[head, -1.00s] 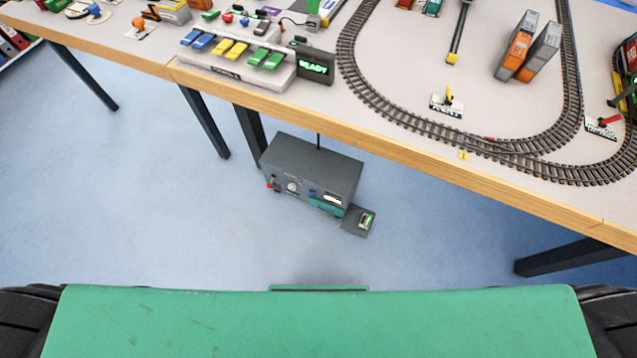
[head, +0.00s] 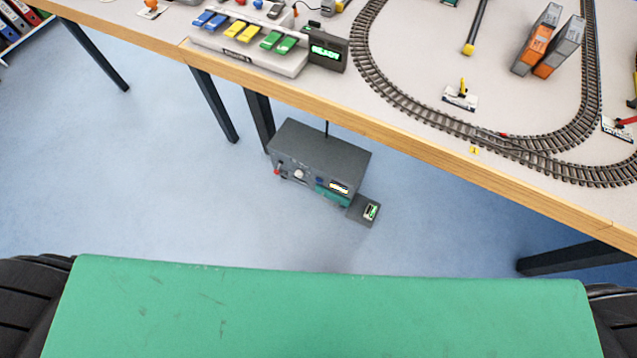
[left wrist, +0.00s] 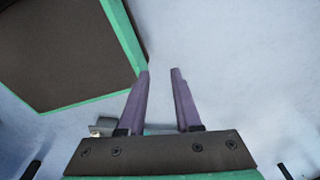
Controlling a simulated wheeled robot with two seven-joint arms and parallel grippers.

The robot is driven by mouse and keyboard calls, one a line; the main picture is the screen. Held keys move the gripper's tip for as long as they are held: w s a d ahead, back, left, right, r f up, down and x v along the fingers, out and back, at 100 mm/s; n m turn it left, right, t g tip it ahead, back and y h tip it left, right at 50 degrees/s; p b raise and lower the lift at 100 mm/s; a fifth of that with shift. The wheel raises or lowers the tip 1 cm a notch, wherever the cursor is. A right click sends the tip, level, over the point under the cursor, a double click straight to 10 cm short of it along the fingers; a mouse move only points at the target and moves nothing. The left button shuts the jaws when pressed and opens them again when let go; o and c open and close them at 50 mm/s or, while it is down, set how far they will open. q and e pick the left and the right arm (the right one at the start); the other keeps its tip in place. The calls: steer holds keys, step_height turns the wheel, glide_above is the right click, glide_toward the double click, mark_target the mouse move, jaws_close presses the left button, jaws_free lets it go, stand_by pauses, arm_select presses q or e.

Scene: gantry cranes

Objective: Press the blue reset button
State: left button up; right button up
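A small blue button (head: 320,181) shows on the front of a dark grey box (head: 325,150) that stands on the floor under the table; any label is too small to read. The same front has a red part (head: 278,171), a pale round knob (head: 299,174) and a lit display (head: 339,187). My left gripper (left wrist: 161,73) shows only in the left wrist view, its two purple fingers apart with nothing between them, over pale floor and away from the box. My right gripper is not in view.
The table (head: 400,146) overhangs the box, with dark legs (head: 214,105) to its left. A small dark plate (head: 364,209) lies beside the box's right end. On the table are a lever panel (head: 250,50), a READY screen (head: 328,50) and rail track (head: 400,98). Open floor lies in front.

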arm_select(q)
jaws_close()
stand_by(1.4)
